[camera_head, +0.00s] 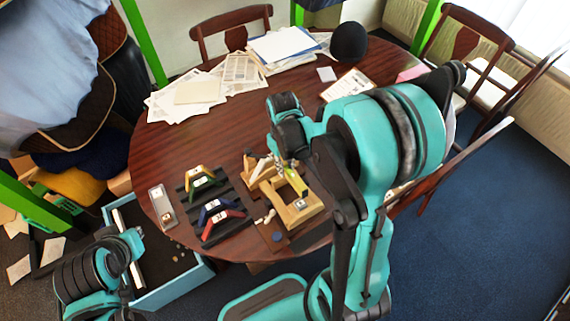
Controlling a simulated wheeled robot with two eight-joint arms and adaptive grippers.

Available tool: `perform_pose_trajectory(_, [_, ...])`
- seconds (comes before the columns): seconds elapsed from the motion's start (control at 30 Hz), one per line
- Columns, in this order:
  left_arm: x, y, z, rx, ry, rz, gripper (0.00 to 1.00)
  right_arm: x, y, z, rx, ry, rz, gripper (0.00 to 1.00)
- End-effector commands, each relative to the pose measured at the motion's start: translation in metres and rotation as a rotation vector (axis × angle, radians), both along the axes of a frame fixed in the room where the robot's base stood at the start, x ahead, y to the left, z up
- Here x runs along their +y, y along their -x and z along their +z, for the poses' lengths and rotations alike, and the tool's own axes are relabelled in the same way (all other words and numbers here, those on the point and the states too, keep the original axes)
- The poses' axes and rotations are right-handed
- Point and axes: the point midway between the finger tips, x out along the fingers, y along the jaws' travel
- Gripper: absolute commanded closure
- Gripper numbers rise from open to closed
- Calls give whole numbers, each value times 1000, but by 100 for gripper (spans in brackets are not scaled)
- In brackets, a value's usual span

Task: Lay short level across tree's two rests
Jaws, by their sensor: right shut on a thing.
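The tree (302,212) is a pale wooden frame standing on the table near its front edge. My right gripper (288,160) is above the tree's back part, seen from behind and partly covered by my own arm. It is shut on a small yellow-green bar, which looks like the short level (293,174). The bar is tilted, and I cannot tell whether it touches the tree. The two rests are not clear at this size. My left gripper (132,243) is low at the left, over the blue-sided box; its fingers are not clear.
A grey tray (162,206) lies at the table's left edge. Papers (200,92) and a black rounded object (348,42) are at the back. An open blue-sided box (178,286) stands below the table.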

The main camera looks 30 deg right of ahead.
Motion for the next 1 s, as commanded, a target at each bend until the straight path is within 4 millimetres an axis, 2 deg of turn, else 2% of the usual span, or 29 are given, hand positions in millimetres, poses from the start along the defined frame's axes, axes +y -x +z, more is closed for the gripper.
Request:
perform_pose_trajectory(0.03, [0, 0, -7, 0, 0, 0, 100, 0, 0, -9, 0, 0, 0, 100])
perform_pose_trajectory(0.27, [0, 0, -25, 0, 0, 0, 100, 0, 1, -31, 0, 0, 0, 100])
perform_pose_trajectory(1.0, [0, 0, -25, 0, 0, 0, 100, 0, 2, -30, 0, 0, 1, 100])
